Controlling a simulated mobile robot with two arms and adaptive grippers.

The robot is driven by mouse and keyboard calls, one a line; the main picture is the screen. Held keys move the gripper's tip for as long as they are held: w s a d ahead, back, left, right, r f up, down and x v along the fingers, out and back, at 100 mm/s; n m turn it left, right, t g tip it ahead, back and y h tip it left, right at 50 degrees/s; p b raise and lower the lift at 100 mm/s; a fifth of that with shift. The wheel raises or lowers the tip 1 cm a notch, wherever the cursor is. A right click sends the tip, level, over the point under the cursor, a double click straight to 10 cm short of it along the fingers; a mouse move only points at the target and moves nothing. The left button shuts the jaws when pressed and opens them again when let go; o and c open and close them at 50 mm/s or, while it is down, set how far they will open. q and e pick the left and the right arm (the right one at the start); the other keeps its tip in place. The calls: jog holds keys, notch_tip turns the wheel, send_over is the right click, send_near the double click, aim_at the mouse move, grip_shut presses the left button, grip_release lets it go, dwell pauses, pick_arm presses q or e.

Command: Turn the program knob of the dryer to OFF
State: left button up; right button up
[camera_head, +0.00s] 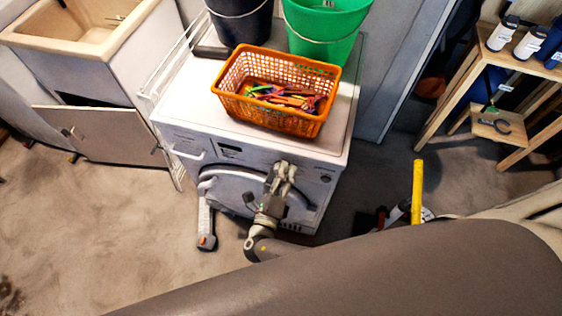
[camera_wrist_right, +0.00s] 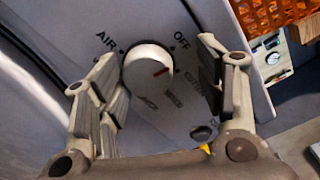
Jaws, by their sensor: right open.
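The white dryer (camera_head: 185,133) stands in the middle of the head view, its front facing me. Its round, pale program knob (camera_wrist_right: 148,68) shows in the wrist view beside the labels AIR and OFF. The knob's red mark points right, below the OFF label, and not at OFF. My right gripper (camera_wrist_right: 157,60) is open, with one finger on each side of the knob; contact is not visible. In the head view my right gripper (camera_head: 284,168) is in front of the dryer's right front, and I cannot make out the knob there. My left gripper is not in view.
An orange basket (camera_head: 262,121) of clothespins, a green bucket (camera_head: 325,22) and a dark bucket (camera_head: 238,22) stand on the dryer. A sink cabinet (camera_head: 150,75) with an open door is at left, a wooden shelf (camera_head: 480,70) at right. Floor at left is clear.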

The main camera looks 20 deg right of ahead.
jog(key=shift+w+r, duration=0.1)
jog(key=shift+r, duration=0.65)
jog(key=o, duration=0.4)
jog(key=r, duration=0.1)
jog(key=w+r, duration=0.1)
jog(key=r, duration=0.1)
jog(key=shift+r, duration=0.25)
jog(key=r, duration=0.1)
jog(key=s+r, duration=0.1)
jog(key=r, duration=0.1)
jog(key=shift+s+r, duration=0.25)
jog(key=shift+s, duration=0.15)
jog(key=c, duration=0.4)
jog(key=shift+w+d, duration=0.1)
jog(key=shift+w, duration=0.35)
jog(key=shift+s, duration=0.25)
